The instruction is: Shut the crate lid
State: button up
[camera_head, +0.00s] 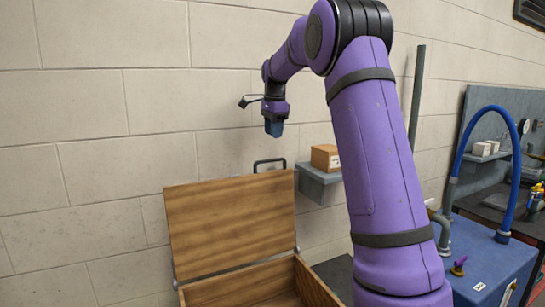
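The wooden crate (321,283) stands low in the picture, left of my arm, and its lower part is cut off by the bottom edge. Its lid (230,222) is up, standing nearly upright at the back of the crate. My gripper (274,129) points down in the air above the lid's upper right corner and appears apart from it. The gripper is small and seen from one side, so I cannot tell if its fingers are open or shut.
A grey shelf (320,186) on the wall holds a cardboard box (325,157), right of the lid. A blue cabinet (490,262) with a blue hose (517,165) stands at the right. The space left of the crate is clear up to the block wall (80,170).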

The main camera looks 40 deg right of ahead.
jog(key=f, duration=0.9)
jog(key=shift+w, duration=0.3)
grip_shut()
